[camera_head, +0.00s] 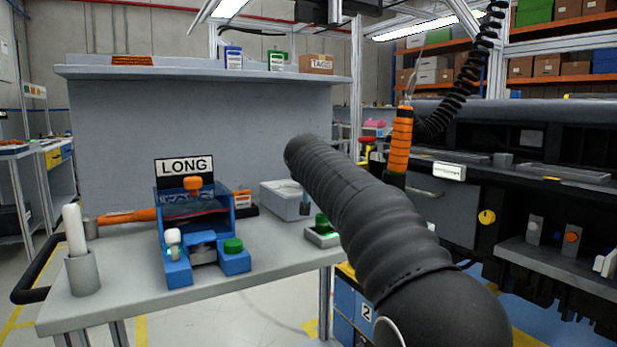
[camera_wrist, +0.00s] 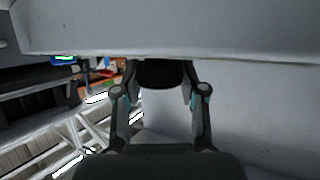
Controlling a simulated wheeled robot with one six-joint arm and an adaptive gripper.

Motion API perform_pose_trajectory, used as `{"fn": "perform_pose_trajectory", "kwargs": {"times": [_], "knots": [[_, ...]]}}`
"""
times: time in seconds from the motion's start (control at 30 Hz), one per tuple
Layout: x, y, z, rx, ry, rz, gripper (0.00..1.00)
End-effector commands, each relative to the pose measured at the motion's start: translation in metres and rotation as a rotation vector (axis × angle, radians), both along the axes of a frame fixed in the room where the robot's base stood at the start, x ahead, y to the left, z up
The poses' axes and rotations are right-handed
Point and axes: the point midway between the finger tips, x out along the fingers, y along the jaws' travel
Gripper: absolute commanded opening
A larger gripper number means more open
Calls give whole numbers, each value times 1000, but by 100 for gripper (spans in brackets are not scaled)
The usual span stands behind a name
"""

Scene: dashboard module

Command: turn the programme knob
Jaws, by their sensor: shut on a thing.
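In the wrist view my gripper (camera_wrist: 160,85) has its two fingers closed on the sides of a dark, rounded thing (camera_wrist: 160,73). This thing sits close to a light grey surface (camera_wrist: 180,35); I cannot tell whether it is the programme knob. In the head view my black sleeved arm reaches towards the grey bench panel, and the gripper is hidden behind it. A yellow knob (camera_head: 487,217) shows on the dark dashboard.
The grey bench (camera_head: 270,255) also carries a white cylinder in a holder (camera_head: 82,270), a light grey box (camera_head: 285,200) and a green-topped piece (camera_head: 322,228). An orange-handled tool (camera_head: 401,140) hangs on a coiled cable. The dark dashboard (camera_head: 520,145) stands at the right.

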Motion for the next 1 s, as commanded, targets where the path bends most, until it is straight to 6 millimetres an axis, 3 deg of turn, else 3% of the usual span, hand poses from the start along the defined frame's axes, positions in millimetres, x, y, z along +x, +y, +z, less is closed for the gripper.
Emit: {"fn": "perform_pose_trajectory", "kwargs": {"times": [0.83, 0.87, 0.93, 1.0], "knots": [[0, 0, -1, -1, 2, 104, 6], [0, 0, -1, -1, 2, 104, 48], [0, 0, -1, -1, 2, 104, 66], [0, 0, -1, -1, 2, 104, 67]]}}
